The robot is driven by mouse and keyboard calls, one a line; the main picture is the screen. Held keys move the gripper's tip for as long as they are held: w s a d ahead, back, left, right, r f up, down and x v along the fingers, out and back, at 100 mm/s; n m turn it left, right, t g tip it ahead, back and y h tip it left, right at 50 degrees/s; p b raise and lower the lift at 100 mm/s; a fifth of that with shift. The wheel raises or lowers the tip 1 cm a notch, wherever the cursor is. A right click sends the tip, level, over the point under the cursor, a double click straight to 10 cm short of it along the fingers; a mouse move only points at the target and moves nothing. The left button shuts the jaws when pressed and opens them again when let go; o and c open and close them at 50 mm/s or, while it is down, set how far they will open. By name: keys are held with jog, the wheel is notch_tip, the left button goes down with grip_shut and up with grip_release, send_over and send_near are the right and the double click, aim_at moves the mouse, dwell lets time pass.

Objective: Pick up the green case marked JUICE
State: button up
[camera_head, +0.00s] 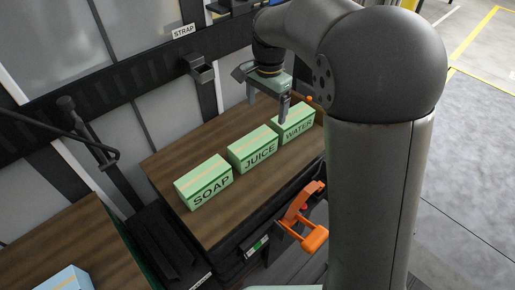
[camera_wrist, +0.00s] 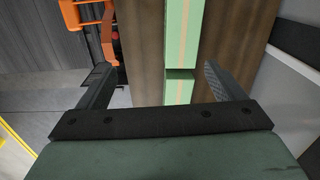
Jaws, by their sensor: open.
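The green case marked JUICE (camera_head: 254,149) stands upright on the brown wooden table top (camera_head: 165,162), between the SOAP case (camera_head: 203,182) and the WATER case (camera_head: 297,122). My gripper (camera_head: 268,102) is open and empty, pointing down above the cases, nearest the WATER case and up to the right of the JUICE case. In the wrist view the open fingers (camera_wrist: 160,80) show with two green case tops between and beyond them, split by a narrow gap. Their labels do not show there, so I cannot tell which is which.
An orange handle (camera_head: 305,225) sticks out at the table's front edge. A second wooden surface (camera_head: 88,238) with a light blue case (camera_head: 68,279) is at lower left. The table's left end is clear.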

jog(key=m+b, duration=0.1)
send_over(254, 142)
notch_tip(254, 142, down, 5)
notch_tip(254, 142, down, 10)
jog(key=shift+b, duration=0.35)
jog(key=shift+w+a+f, duration=0.1)
jog(key=shift+w+f, duration=0.05)
jog(key=shift+f, duration=1.5)
jog(key=shift+w+f, duration=0.15)
jog(key=shift+f, duration=1.45)
jog(key=shift+r, duration=0.1)
jog(key=c, duration=1.8)
